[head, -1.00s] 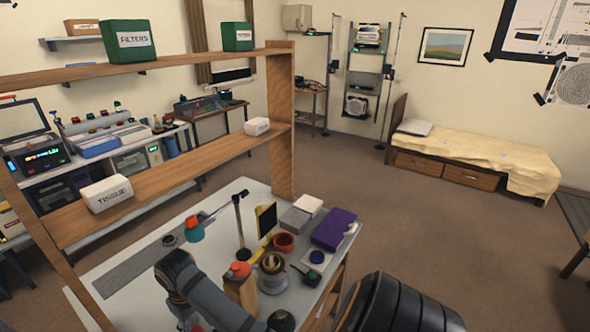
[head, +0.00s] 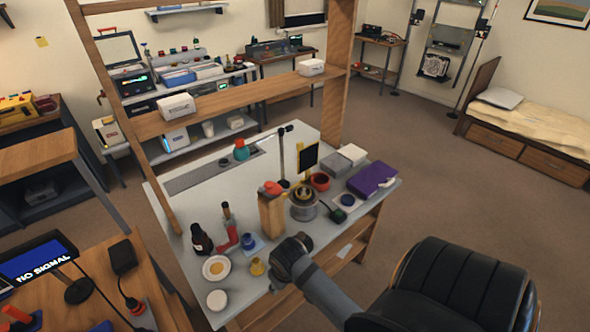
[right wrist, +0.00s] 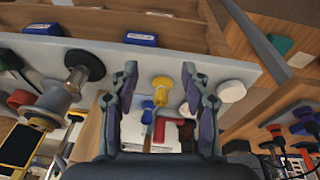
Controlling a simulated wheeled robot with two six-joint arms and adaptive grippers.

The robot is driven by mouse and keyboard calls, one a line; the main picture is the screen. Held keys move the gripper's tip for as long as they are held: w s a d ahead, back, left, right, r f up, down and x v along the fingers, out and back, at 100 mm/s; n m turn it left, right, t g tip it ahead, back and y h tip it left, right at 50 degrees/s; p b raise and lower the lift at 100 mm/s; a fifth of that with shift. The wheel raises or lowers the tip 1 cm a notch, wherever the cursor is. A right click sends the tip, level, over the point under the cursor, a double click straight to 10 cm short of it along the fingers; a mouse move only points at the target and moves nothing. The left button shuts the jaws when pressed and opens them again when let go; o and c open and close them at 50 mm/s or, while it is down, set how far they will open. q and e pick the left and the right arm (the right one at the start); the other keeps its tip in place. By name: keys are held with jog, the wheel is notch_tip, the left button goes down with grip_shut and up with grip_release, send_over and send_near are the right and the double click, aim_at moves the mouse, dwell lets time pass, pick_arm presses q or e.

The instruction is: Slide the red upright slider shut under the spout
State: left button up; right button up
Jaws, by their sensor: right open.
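A small red upright piece (head: 229,238) stands on the workbench beside a dark bottle (head: 201,238). A red piece also shows in the right wrist view (right wrist: 185,130), beyond my fingers. A tan block with a red top (head: 270,212) stands farther right. I cannot tell for sure which red part is the slider, and no spout is clear. My right arm comes in from the lower right in the head view, its gripper hidden there. In the right wrist view my right gripper (right wrist: 159,72) is open and empty, with a yellow flared piece (right wrist: 161,88) beyond the gap. My left gripper is not in view.
A white dish (head: 217,268), a white round piece (head: 217,299) and a blue pad (head: 252,244) crowd the bench's near left part. A silver pot (head: 303,207) and purple box (head: 371,179) stand right. A black chair (head: 455,285) is at lower right.

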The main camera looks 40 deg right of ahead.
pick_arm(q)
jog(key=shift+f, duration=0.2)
pick_arm(e)
notch_tip(320, 180, down, 7)
jog(key=s, duration=0.2)
jog(key=shift+s+d, duration=0.2)
jog(key=shift+d, duration=0.1)
